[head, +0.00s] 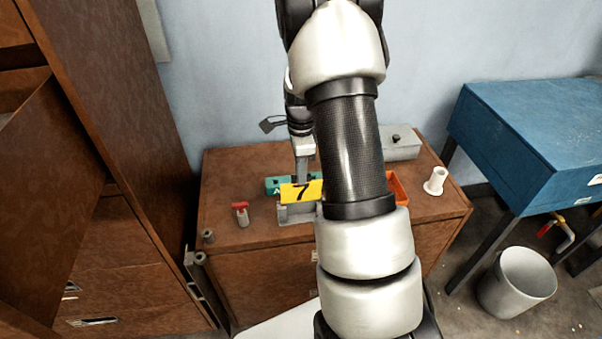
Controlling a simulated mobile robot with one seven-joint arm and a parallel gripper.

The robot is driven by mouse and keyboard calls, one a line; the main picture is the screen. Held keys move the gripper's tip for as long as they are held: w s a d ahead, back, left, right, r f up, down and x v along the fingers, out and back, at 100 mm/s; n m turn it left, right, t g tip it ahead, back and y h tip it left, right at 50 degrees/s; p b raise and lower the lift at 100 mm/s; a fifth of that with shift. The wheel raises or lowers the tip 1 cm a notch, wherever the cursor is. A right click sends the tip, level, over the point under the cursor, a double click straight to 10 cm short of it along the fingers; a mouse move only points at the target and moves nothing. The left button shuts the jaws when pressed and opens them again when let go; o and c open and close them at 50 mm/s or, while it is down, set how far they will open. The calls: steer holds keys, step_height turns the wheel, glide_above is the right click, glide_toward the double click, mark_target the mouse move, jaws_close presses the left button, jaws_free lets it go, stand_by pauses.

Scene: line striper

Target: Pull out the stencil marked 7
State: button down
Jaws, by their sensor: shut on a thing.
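The yellow stencil marked 7 (293,194) stands upright, tilted a little, above a grey metal holder (296,212) on the brown cabinet top. My gripper (302,180) comes down from above and is shut on the stencil's upper edge. Whether the stencil's lower edge is still inside the holder I cannot tell. A green stencil (274,185) with a letter shows just behind and to the left, partly hidden by the yellow one. My arm hides the right part of the holder.
A red-handled item (241,213) stands left of the holder. An orange tray (398,188), a white flanged tube (436,180) and a grey box (402,147) are to the right. A tall brown cabinet (110,130) rises at left; a blue bench (530,140) and bin (517,283) stand right.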

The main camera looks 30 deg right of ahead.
steer(key=shift+r+p, duration=0.8)
steer(key=shift+r, duration=0.55)
